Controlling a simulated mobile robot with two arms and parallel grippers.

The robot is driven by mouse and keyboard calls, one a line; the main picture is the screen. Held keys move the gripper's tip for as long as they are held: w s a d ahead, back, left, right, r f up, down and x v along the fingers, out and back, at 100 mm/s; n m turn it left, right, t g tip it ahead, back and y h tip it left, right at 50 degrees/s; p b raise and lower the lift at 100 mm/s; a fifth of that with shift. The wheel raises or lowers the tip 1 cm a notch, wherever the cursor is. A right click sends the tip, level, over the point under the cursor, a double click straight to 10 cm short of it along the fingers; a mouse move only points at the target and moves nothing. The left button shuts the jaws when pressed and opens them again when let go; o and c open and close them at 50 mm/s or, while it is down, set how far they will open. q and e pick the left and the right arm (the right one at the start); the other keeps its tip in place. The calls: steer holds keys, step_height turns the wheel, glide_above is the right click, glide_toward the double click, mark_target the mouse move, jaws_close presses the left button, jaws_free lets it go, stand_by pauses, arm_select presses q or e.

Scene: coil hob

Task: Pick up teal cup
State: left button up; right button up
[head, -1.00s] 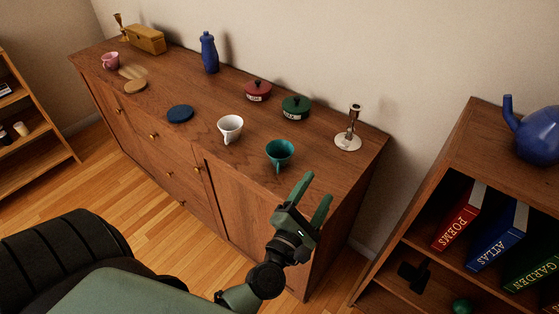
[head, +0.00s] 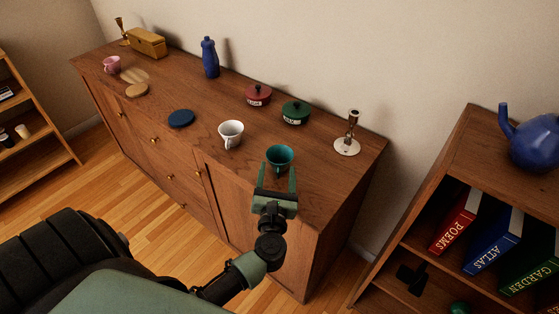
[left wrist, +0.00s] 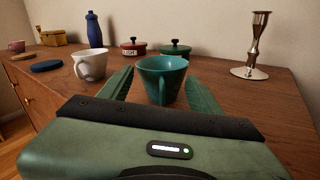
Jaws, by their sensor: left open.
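The teal cup (head: 280,156) stands upright on the wooden sideboard near its right end. My left gripper (head: 278,177) is open in front of it, with one finger on each side of the cup's near part. In the left wrist view the teal cup (left wrist: 161,78) sits between the two green fingers of my gripper (left wrist: 160,88), its handle pointing towards me. I cannot tell if the fingers touch the cup. My right gripper does not show.
A white cup (head: 231,133) stands just left of the teal cup. Behind are a green lidded pot (head: 295,112) and a red one (head: 258,95). A silver candlestick (head: 348,140) stands at the right. A bookshelf (head: 458,150) is further right.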

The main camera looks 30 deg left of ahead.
arm_select(q)
steer(key=shift+w+a, duration=0.1)
steer(key=shift+w, duration=0.05)
jaws_close()
stand_by(1.4)
